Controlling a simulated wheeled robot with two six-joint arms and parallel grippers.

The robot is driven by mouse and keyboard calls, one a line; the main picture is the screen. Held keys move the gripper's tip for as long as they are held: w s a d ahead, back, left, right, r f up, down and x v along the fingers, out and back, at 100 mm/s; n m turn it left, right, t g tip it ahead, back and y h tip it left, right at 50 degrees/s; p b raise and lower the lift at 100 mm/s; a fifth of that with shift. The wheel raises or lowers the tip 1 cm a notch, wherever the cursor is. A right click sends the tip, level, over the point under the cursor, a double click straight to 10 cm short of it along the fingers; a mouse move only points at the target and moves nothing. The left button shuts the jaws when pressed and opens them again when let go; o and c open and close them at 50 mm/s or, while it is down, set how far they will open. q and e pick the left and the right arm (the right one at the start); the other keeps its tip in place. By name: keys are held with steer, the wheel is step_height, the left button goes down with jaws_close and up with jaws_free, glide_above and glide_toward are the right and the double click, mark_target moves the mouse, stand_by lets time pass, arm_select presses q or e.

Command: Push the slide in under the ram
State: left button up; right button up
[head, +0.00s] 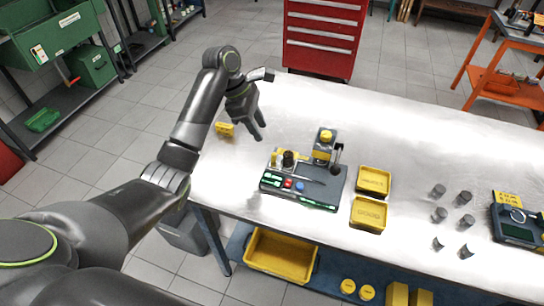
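A small bench press stands on the white table, with a dark grey base (332,194) and an upright ram column (324,152) topped in yellow. A dark round part (288,158) sits on a pale holder with yellow bits at the left of the base, apart from the column; this looks like the slide, but it is too small to be sure. A red button, a blue button and green-lit panels are on the base front. My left gripper (260,131) is above the table, to the left of and behind the press, fingers pointing down, slightly apart and empty. My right gripper is out of view.
Two yellow trays (374,181) stand right of the press. Several grey cylinders (438,190) stand farther right, beside a dark device (518,222). A small yellow block (225,129) is at the table's left edge. The back of the table (400,125) is clear.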

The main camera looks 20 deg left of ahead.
mark_target(274, 154)
arm_select(q)
steer(key=p+x, duration=0.1)
steer(key=x, duration=0.9)
steer(key=shift+a, duration=0.1)
jaws_close()
